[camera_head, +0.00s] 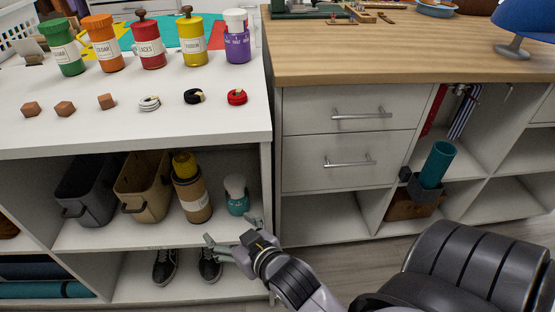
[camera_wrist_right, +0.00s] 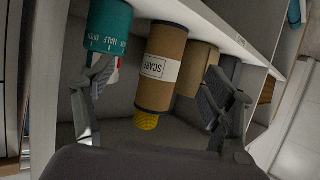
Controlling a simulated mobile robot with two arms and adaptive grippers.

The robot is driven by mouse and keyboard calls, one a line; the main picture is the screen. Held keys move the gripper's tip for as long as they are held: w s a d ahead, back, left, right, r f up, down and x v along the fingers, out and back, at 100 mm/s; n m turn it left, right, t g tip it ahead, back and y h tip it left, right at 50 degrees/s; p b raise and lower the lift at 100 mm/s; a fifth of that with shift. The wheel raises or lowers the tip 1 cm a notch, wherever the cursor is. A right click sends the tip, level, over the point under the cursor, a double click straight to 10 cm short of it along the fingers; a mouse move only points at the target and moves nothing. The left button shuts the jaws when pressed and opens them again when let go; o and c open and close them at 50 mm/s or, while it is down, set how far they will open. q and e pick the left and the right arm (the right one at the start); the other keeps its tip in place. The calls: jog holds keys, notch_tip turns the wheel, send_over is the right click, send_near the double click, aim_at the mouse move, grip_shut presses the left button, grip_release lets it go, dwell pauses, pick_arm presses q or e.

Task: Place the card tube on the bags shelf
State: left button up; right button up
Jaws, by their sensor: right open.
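The card tube (camera_head: 194,200) is a brown cylinder with a white label and a yellow top. It stands upright in the upper cubby under the white counter. In the right wrist view the card tube (camera_wrist_right: 161,75) shows upside down between my fingers, beyond their tips, with lettering on its label. My right gripper (camera_head: 230,230) is open and empty in front of this cubby, below and right of the tube. It also shows in the right wrist view (camera_wrist_right: 158,75). No shelf label reading bags is legible. My left gripper is not in view.
A teal jar with a white lid (camera_head: 236,196) stands close right of the tube. A tan bin (camera_head: 142,190) and a grey bin (camera_head: 86,190) stand left of it. Black shoes (camera_head: 165,268) sit in the cubby below. A wooden-topped drawer unit (camera_head: 350,130) stands to the right.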

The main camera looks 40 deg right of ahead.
jog(key=s+f+g, duration=0.4)
jog(key=s, duration=0.4)
jog(key=s+d+f+n+g, duration=0.1)
jog(key=s+f+g, duration=0.4)
jog(key=s, duration=0.3)
jog(key=shift+d+n, duration=0.2)
jog(key=shift+n, duration=0.1)
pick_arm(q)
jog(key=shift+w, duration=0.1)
pick_arm(e)
jog(key=shift+f, duration=0.15)
